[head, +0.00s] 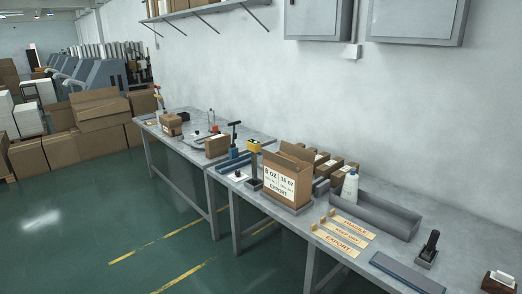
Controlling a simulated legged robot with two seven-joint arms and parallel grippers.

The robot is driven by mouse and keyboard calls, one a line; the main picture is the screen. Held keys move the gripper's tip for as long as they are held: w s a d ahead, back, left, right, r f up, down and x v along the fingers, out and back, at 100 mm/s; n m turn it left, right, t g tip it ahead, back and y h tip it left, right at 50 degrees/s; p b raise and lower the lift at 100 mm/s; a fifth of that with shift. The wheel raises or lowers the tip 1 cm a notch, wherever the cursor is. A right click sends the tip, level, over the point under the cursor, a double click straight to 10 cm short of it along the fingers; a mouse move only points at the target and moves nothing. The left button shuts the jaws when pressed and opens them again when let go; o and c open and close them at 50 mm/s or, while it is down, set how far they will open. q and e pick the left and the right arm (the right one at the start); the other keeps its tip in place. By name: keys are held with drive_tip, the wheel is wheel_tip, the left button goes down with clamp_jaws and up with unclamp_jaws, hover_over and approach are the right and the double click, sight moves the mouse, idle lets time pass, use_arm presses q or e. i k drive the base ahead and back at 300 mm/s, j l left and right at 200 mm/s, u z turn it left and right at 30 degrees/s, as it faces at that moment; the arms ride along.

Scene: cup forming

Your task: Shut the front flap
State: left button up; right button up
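A brown cardboard box (281,196) stands upright on the grey bench, with a white printed label reading "8 oz", "16 oz" and "EXPORT" on its front. Its top flaps (296,153) stand up and look open. The view is too small to tell the front flap apart from the others with certainty. The inside of the box is hidden. Neither of my grippers is in view.
The long grey bench (403,247) runs along the wall. Stencil strips (343,235), a white bottle (350,186), a grey trough (386,214) and a black-handled stamp (429,246) lie right of the box. Smaller boxes (337,168) stand behind it. Green floor (90,225) is clear in front.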

sight(291, 165)
drive_tip(key=i+j+u, duration=0.25)
drive_tip(key=i, duration=0.5)
drive_tip(key=i+j+u, duration=0.1)
drive_tip(key=i+u, duration=0.15)
drive_tip(key=i, duration=0.45)
